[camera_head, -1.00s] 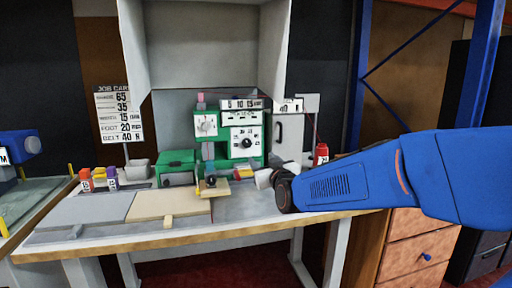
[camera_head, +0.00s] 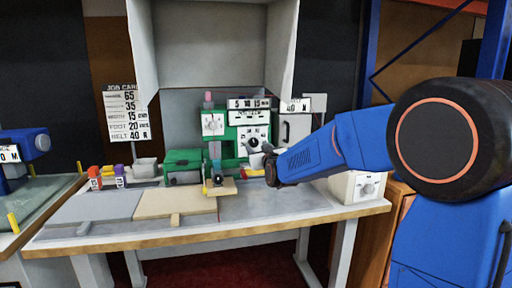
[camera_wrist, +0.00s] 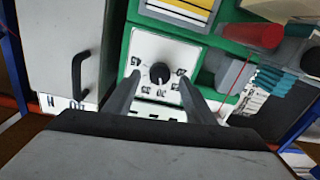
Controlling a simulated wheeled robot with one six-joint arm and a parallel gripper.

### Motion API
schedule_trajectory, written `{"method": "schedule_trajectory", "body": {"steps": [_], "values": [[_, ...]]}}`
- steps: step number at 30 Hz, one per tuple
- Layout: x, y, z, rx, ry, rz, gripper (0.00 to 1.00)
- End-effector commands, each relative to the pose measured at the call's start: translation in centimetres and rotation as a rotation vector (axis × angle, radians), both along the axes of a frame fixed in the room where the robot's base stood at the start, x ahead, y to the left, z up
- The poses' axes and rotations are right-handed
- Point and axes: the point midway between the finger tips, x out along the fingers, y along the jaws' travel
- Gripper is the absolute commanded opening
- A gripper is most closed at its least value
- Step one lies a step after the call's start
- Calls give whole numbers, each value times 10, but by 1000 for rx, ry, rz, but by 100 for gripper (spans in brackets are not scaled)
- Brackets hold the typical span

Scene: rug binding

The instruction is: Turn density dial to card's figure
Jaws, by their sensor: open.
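A green machine (camera_head: 230,152) stands on the table and carries a white plate with a black dial (camera_head: 253,143). The job card (camera_head: 125,114) hangs at the left; I make out 65, 35, 15, 20 and 40 R, but the row names are mostly unclear. My gripper (camera_wrist: 158,82) is open, its fingers on either side of the dial in the picture; contact cannot be told. My gripper (camera_head: 268,152) partly covers the dial plate in the head view.
A smaller dial (camera_head: 212,123) is on the machine's left part. A green box (camera_head: 183,166) and orange and purple pieces (camera_head: 107,174) stand to the left. A grey cabinet with a handle (camera_wrist: 65,50) is beside the dial. The table front (camera_head: 270,203) is mostly clear.

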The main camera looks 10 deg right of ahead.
Motion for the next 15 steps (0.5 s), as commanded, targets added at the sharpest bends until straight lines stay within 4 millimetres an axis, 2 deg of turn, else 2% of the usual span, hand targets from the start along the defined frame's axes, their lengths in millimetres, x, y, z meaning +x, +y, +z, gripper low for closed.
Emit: {"method": "schedule_trajectory", "body": {"steps": [6,15], "values": [[25,1,0,0,0,0,50],[33,1,0,0,1,0,50]]}}
